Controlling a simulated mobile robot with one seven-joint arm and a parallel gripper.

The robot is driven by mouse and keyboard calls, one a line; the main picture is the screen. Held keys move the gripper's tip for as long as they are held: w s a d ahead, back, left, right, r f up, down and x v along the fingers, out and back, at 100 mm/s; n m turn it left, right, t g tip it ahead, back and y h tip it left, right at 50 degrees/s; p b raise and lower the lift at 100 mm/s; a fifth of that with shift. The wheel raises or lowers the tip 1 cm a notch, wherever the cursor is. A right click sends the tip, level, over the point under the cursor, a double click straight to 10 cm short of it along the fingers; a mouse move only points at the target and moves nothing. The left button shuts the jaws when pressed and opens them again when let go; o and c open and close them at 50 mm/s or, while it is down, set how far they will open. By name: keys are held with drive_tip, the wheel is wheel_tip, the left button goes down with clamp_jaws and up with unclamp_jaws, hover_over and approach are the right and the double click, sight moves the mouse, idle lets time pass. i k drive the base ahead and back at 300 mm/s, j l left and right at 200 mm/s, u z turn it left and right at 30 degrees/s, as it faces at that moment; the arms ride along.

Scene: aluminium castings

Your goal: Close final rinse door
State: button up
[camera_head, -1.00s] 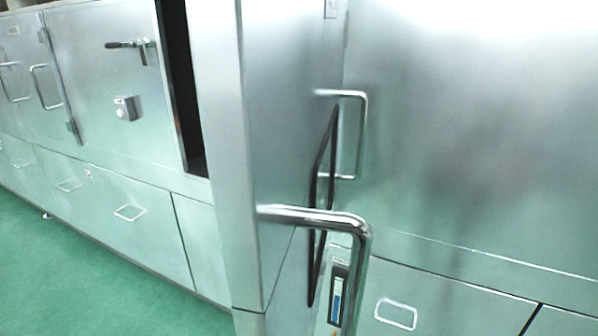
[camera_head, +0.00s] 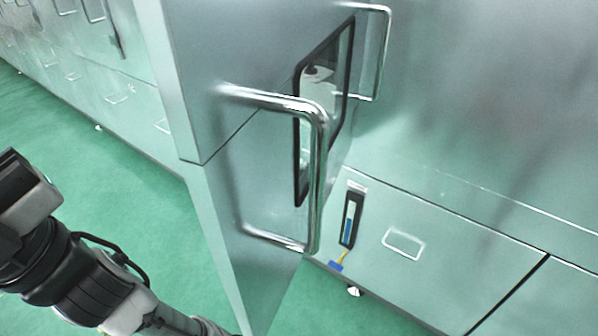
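A metal door (camera_head: 215,60) stands swung open toward me, its edge facing the camera. It has a chrome bar handle (camera_head: 318,180) and a dark-framed window (camera_head: 302,150). I cannot tell from a label whether this is the final rinse door. My arm (camera_head: 70,270) shows at the lower left, in front of and left of the door, apart from its handle. The black part at the left edge may be the end of my arm, but the gripper's fingers cannot be made out.
A large steel cabinet face (camera_head: 480,120) with another chrome handle (camera_head: 380,55) is behind the door at right. Lower panels (camera_head: 450,270) carry small recessed pulls. More cabinets (camera_head: 110,80) run along the upper left. Green floor (camera_head: 110,170) is open at left.

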sight(227, 74)
drive_tip(key=k+l+u, duration=0.1)
drive_tip(key=k+l, duration=0.25)
drive_tip(key=k+l+u, duration=0.1)
drive_tip(key=k+l, duration=0.25)
drive_tip(key=k, duration=0.2)
drive_tip(key=i+j, duration=0.1)
drive_tip(key=j, duration=0.25)
drive_tip(key=i+j, duration=0.1)
drive_tip(key=j, duration=0.2)
